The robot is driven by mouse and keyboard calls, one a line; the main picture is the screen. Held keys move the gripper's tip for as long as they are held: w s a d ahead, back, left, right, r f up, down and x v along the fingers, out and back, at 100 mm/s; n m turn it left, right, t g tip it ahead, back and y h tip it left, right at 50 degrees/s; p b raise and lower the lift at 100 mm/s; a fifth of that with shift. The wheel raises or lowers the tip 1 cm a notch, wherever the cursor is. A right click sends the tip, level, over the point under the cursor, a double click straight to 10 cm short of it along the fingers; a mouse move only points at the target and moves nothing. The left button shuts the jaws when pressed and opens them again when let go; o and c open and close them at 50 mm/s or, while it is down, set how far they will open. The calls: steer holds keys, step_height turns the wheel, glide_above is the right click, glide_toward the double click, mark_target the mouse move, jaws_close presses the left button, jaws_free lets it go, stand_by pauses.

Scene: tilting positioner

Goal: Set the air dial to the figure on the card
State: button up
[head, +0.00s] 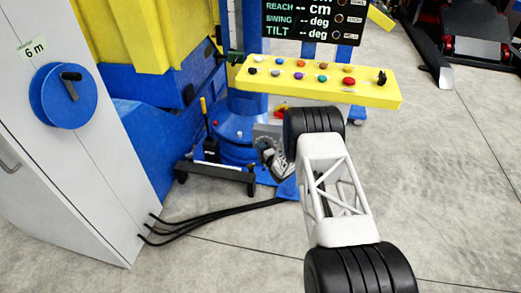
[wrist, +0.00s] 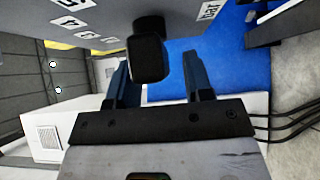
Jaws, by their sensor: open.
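In the wrist view my gripper (wrist: 157,58) is open, its two dark blue fingers apart. A black knob (wrist: 147,58), apparently the air dial, stands out from a grey panel (wrist: 175,18) and shows between the fingertips, nearer the left one. I cannot tell whether a finger touches it. White number labels, including a 5 and a 4 (wrist: 68,22), lie to its upper left, and a "bar" label (wrist: 208,12) to its upper right. The knob's pointer is not clear. In the head view a card (head: 32,48) reads "6 m" above a blue crank wheel (head: 63,95); no card in bar is readable.
A grey cabinet (head: 60,175) carries the blue wheel at the left. A yellow button panel (head: 320,80) stands under a dark display (head: 315,20) reading REACH, SWING and TILT. Black hoses (head: 215,215) run across the floor. The floor at right is mostly clear.

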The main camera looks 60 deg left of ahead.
steer(key=shift+a, duration=0.2)
jaws_close()
stand_by(0.3)
